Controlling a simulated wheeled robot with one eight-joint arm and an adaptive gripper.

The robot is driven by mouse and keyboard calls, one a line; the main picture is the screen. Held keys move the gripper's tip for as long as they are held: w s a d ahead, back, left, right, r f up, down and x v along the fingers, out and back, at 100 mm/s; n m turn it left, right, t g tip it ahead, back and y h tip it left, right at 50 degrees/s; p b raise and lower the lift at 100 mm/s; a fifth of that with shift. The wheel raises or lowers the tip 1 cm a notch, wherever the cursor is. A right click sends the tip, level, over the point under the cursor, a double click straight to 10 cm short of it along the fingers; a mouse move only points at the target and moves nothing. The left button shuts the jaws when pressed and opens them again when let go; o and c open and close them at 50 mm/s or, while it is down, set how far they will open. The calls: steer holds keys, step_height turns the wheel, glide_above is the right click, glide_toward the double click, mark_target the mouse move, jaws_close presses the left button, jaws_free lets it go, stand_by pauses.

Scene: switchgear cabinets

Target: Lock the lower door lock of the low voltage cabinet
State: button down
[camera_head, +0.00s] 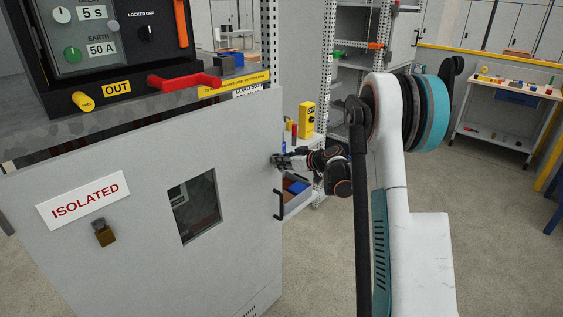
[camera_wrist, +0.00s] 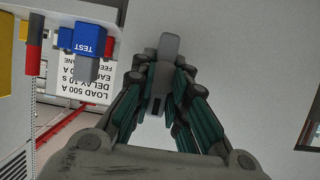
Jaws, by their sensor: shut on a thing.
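The grey cabinet door (camera_head: 140,190) bears a white ISOLATED sign (camera_head: 83,200), a window (camera_head: 194,207) and a black pull handle (camera_head: 278,205) at its right edge. My gripper (camera_head: 277,160) is at the upper right of this door, just above the pull handle. In the wrist view my gripper (camera_wrist: 164,80) is shut on a grey lock handle (camera_wrist: 167,46), whose rounded end sticks out past the fingertips against the pale door face. Whether the lock is engaged cannot be told.
A brown and black padlock-like piece (camera_head: 104,234) is on the door's left. A red lever (camera_head: 184,82) sits on the ledge above. In the wrist view, a blue TEST piece (camera_wrist: 88,42) and a white label (camera_wrist: 92,85) are left of the fingers. Open floor (camera_head: 500,220) lies right.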

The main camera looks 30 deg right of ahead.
steer(key=m, duration=0.1)
steer(key=m+y, duration=0.2)
steer(key=shift+d+f+g+b, duration=0.1)
steer(key=shift+d+g+b, duration=0.2)
steer(key=shift+b, duration=0.1)
steer(key=m+y+b, duration=0.1)
steer(key=m+y, duration=0.1)
steer(key=m, duration=0.1)
steer(key=shift+w+f, duration=0.1)
steer(key=shift+f, duration=0.05)
steer(key=m+y+b, duration=0.1)
steer(key=m, duration=0.1)
steer(key=m+y, duration=0.1)
steer(key=m, duration=0.1)
steer(key=shift+d+f+m+y+b, duration=0.1)
steer(key=shift+f+m+y+b, duration=0.05)
steer(key=shift+m+y+b, duration=0.2)
steer(key=shift+m+t+y+b, duration=0.35)
steer(key=shift+m+t+b, duration=0.3)
steer(key=shift+m, duration=0.7)
steer(key=c, duration=1.6)
jaws_free()
steer(key=shift+o, duration=0.2)
steer(key=shift+d, duration=0.1)
